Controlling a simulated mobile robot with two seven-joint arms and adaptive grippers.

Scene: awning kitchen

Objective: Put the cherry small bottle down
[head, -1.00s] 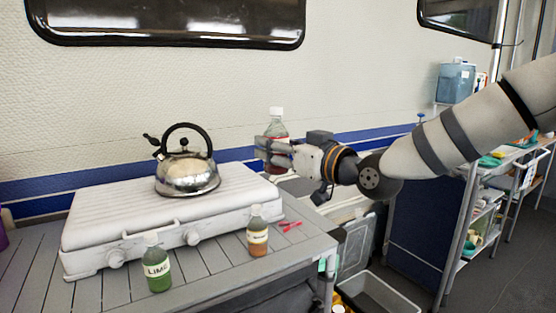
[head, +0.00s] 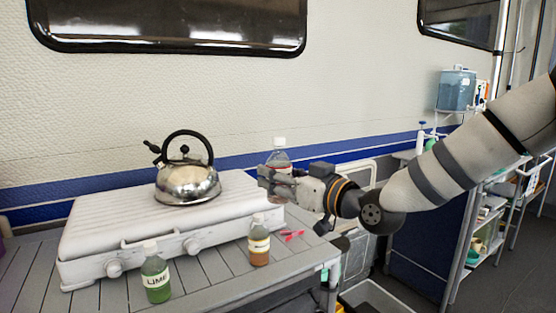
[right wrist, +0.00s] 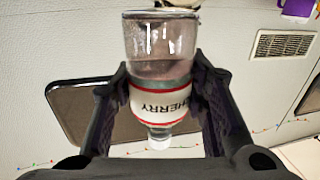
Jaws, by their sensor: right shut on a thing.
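The cherry small bottle (head: 279,158) is clear with a white cap. In the right wrist view the bottle (right wrist: 160,55) shows a white label reading CHERRY, with the cap toward the bottom of the picture. My right gripper (head: 277,177) is shut on it, with a finger on each side. My left gripper is not in view.
A metal kettle (head: 187,182) stands on the white stove (head: 120,222). A green lime bottle (head: 156,274) and an orange-brown bottle (head: 259,241) stand on the slatted table (head: 212,274) in front. Small red items (head: 291,236) lie near its right edge.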

